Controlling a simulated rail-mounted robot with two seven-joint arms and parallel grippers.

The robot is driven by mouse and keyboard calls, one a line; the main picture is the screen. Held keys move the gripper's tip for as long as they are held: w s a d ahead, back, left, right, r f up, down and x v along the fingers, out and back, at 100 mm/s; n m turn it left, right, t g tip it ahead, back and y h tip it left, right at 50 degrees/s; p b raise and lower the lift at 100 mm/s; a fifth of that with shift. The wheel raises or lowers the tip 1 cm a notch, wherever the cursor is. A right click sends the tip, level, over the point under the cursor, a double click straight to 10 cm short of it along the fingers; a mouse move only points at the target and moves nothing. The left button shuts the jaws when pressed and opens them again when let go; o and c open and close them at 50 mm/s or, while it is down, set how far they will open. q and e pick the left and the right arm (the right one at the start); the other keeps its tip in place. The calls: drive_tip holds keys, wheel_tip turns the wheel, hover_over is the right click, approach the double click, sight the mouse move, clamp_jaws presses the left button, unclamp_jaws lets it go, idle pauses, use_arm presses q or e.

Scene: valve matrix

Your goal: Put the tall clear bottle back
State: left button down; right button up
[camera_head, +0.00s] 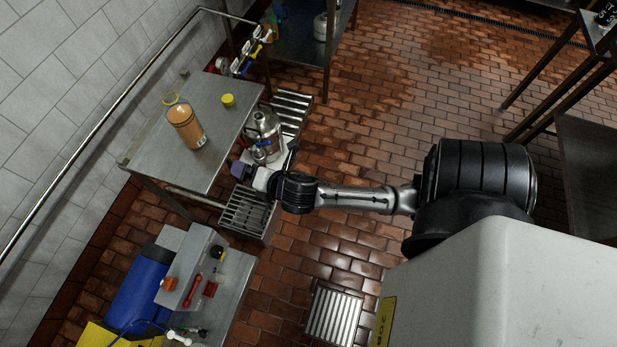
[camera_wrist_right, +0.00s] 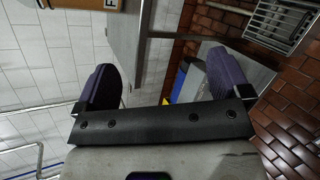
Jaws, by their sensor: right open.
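A tall clear bottle with orange contents (camera_head: 184,124) stands on the steel table (camera_head: 150,155), near its middle. My right gripper (camera_head: 242,171) is at the table's front right edge, to the right of and nearer than the bottle, apart from it. In the wrist view its two purple fingers (camera_wrist_right: 165,75) are spread wide with nothing between them. An orange-tan surface with a white label, apparently the bottle (camera_wrist_right: 85,4), shows at the top left of that view. My left gripper is not in view.
A lower bench (camera_head: 232,285) with red tools stands nearer.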

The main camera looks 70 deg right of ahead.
drive_tip(key=s+a+f+m+g+y, duration=0.2)
drive_tip(key=s+a+f+m+g, duration=0.1)
drive_tip(key=s+m, duration=0.6)
drive_tip(key=s+a+f+m+g+y, duration=0.2)
drive_tip(key=s+a+m+g, duration=0.4)
drive_tip(key=s+m, duration=0.3)
drive_tip(key=shift+s+a+f, duration=0.3)
drive_tip(key=shift+a+f, duration=0.35)
drive_tip(key=shift+a, duration=0.2)
